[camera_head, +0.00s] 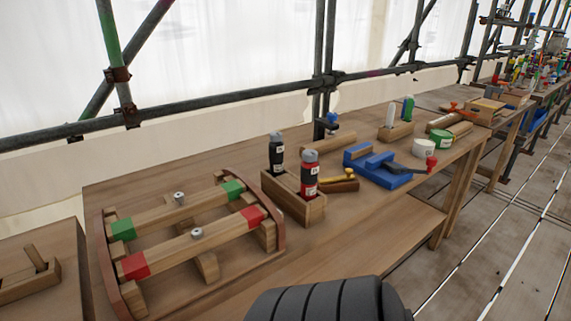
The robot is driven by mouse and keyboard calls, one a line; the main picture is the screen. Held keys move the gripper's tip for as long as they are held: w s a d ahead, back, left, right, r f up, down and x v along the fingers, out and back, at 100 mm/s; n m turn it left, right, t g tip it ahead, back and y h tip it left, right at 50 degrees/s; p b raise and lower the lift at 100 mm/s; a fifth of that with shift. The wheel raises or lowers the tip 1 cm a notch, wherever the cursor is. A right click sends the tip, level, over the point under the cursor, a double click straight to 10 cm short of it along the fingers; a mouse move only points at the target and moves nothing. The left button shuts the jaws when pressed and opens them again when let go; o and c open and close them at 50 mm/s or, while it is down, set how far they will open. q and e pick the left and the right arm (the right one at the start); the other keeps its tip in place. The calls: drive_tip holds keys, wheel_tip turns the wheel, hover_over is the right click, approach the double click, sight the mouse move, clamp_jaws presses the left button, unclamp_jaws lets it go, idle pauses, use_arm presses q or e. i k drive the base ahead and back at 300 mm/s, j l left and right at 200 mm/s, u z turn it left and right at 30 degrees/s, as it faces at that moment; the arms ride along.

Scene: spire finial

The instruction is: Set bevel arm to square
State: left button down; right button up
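I see no part that is labelled as the bevel arm. A small wooden block with a yellow arm (338,180) lies on the bench just right of the bottle holder; it may be the bevel, but its angle is too small to read. A blue fixture (384,175) stands to its right, with a dark lever ending in a red knob (431,163) that points right. Neither gripper is in view. A black ribbed rounded part (330,301) fills the bottom centre and seems to be mine.
The wooden bench (350,225) has clear room in front. A curved wooden frame (185,260) with red- and green-marked bars lies left. A wooden holder (293,199) carries a black bottle (276,155) and a red bottle (309,177). A white roll (424,148) and green roll (441,139) stand right.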

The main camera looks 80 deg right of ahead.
sight(349, 172)
drive_tip(key=z, duration=2.95)
